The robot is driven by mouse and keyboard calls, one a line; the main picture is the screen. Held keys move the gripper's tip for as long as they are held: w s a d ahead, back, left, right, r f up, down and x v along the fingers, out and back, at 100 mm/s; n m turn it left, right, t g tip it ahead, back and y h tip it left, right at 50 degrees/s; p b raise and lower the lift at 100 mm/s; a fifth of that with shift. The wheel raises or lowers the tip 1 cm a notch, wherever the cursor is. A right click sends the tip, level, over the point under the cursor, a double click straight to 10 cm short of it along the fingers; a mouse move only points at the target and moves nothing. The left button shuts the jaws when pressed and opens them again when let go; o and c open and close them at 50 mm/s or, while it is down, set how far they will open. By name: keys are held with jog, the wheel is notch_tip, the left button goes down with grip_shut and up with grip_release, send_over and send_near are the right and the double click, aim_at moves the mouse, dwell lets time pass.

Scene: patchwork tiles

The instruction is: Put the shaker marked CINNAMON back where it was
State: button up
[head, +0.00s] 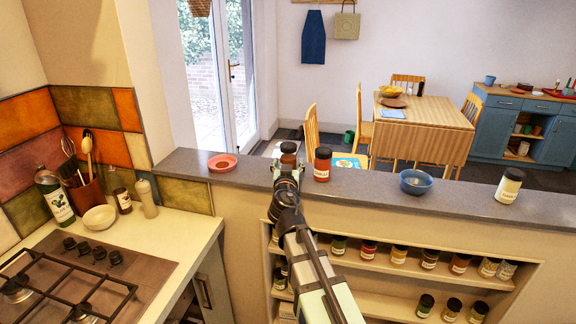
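My gripper (287,168) is above the grey ledge, seen from behind along my arm. A dark-capped, reddish-brown shaker (289,148) shows at its far end; I cannot tell whether the fingers hold it or it stands just beyond them. A red shaker with a black cap and pale label (322,166) stands upright on the ledge, just right of my gripper. A pale shaker with a black cap (509,186) stands on the ledge at the right. The labels are too small to read, so I cannot tell which is CINNAMON.
The ledge (460,199) also holds a red dish (222,163) and a blue bowl (416,182). Below it, a two-level shelf (385,304) holds several labelled jars. A hob (75,280) and counter with bottles are at left. The ledge between bowl and pale shaker is clear.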

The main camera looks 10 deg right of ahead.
jog(key=shift+r, duration=0.15)
jog(key=b+v, duration=0.6)
jog(key=v, duration=0.4)
jog(key=shift+f, duration=0.3)
jog(key=shift+r+b+v, duration=0.2)
jog(key=shift+b+v, duration=0.85)
jog(key=shift+b, duration=1.35)
